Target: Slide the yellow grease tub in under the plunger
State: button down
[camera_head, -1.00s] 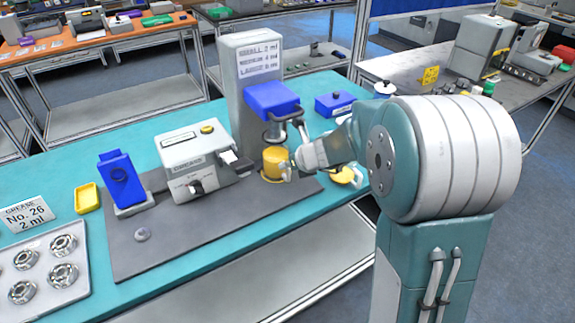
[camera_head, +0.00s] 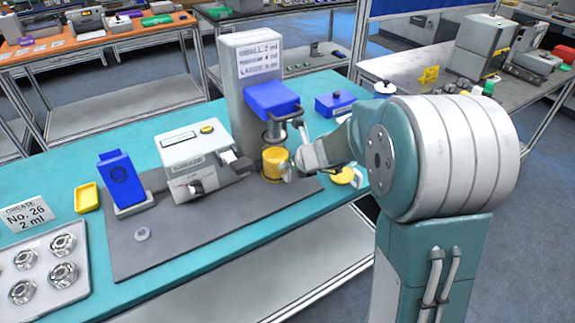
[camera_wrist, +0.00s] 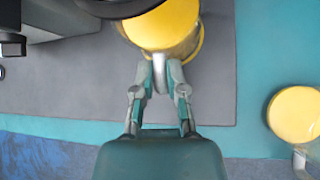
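The yellow grease tub (camera_head: 273,163) stands at the foot of the grey dispensing press (camera_head: 250,70), on the dark mat. The plunger (camera_head: 275,132) hangs under the press's blue head (camera_head: 271,98), just above the tub; I cannot tell whether they line up exactly. In the wrist view the tub (camera_wrist: 165,27) is at the top, partly covered by a dark round part. My gripper (camera_wrist: 160,66) is at the tub's near side, its fingers drawn together on a grey handle-like piece of the tub. In the head view my gripper (camera_head: 292,168) is right of the tub.
A grey grease box (camera_head: 198,165) stands left of the tub and a blue device (camera_head: 122,180) further left. A yellow round item (camera_head: 345,176) lies right of my gripper; it also shows in the wrist view (camera_wrist: 295,115). A bearing tray (camera_head: 45,265) is at lower left.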

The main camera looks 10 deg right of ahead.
jog(key=c, duration=0.6)
grip_release()
jog(key=shift+s+d+r, duration=0.15)
jog(key=shift+s+r, duration=0.05)
jog(key=shift+r, duration=0.05)
jog(key=s+d, duration=0.6)
jog(key=s, duration=0.5)
jog(key=s+a+r+n+g, duration=0.2)
jog(key=s+a+r+n, duration=0.7)
jog(key=n, duration=0.9)
jog(key=s+d+r+n+h, duration=0.1)
jog(key=s+d+n+h, duration=0.1)
jog(key=s+n, duration=0.3)
jog(key=s+d+r+n+h, duration=0.1)
jog(key=s+n, duration=0.4)
jog(key=n, duration=0.5)
jog(key=shift+s+d+r+h, duration=0.2)
jog(key=shift+s+d+h, duration=0.2)
jog(key=shift+h, duration=0.4)
